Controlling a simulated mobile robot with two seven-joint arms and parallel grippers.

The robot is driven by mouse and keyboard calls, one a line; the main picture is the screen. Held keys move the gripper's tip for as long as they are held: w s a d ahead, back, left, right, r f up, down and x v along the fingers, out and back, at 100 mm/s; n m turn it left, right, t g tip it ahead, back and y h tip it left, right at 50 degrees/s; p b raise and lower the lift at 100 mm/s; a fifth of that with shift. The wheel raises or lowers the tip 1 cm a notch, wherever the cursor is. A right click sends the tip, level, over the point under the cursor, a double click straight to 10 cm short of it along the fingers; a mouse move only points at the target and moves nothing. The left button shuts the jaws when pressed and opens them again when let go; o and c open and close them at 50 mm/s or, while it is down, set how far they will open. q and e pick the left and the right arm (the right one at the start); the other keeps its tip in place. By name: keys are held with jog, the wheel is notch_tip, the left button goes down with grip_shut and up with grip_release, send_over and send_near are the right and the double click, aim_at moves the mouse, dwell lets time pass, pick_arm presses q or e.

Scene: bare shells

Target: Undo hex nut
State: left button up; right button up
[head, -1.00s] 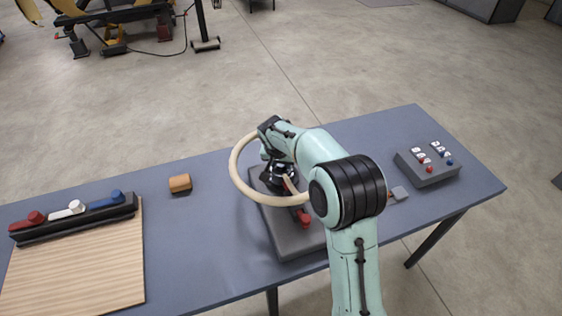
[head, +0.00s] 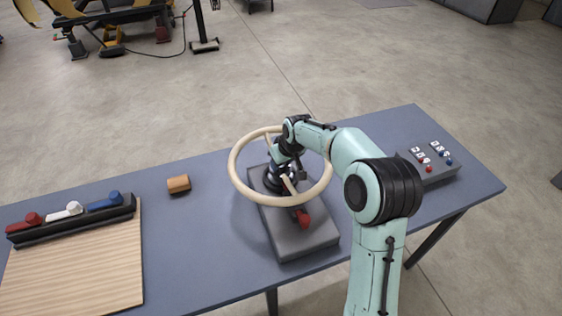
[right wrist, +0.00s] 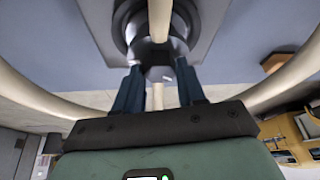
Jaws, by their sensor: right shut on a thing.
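A beige ring-shaped wheel (head: 236,183) with spokes stands over a grey base block (head: 292,236) on the table. My right gripper (head: 276,180) reaches down into the middle of the wheel at its dark hub. In the right wrist view its two blue fingers (right wrist: 159,78) close on the sides of a dark hex nut (right wrist: 158,73) at the hub. A beige spoke (right wrist: 160,18) runs just beyond the nut. In the head view the nut is hidden by the gripper. My left gripper is not in view.
A red knob (head: 303,218) sits on the base block near the wheel. A button box (head: 432,174) stands at the table's right. An orange-brown block (head: 178,184), a wooden board (head: 80,262) and a dark rack (head: 70,223) with coloured knobs lie left. Bare table lies between.

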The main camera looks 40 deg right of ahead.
jog(key=n+y, duration=0.1)
jog(key=n, duration=0.2)
jog(key=n+y, duration=0.1)
jog(key=n, duration=0.2)
jog(key=shift+d+n+g, duration=0.2)
jog(key=shift+n+g, duration=0.1)
jog(key=shift+y, duration=0.3)
jog(key=o, duration=1.1)
jog(key=shift+c, duration=0.2)
jog(key=v, duration=1.3)
jog(key=shift+r+p, duration=0.25)
jog(key=shift+p, duration=0.05)
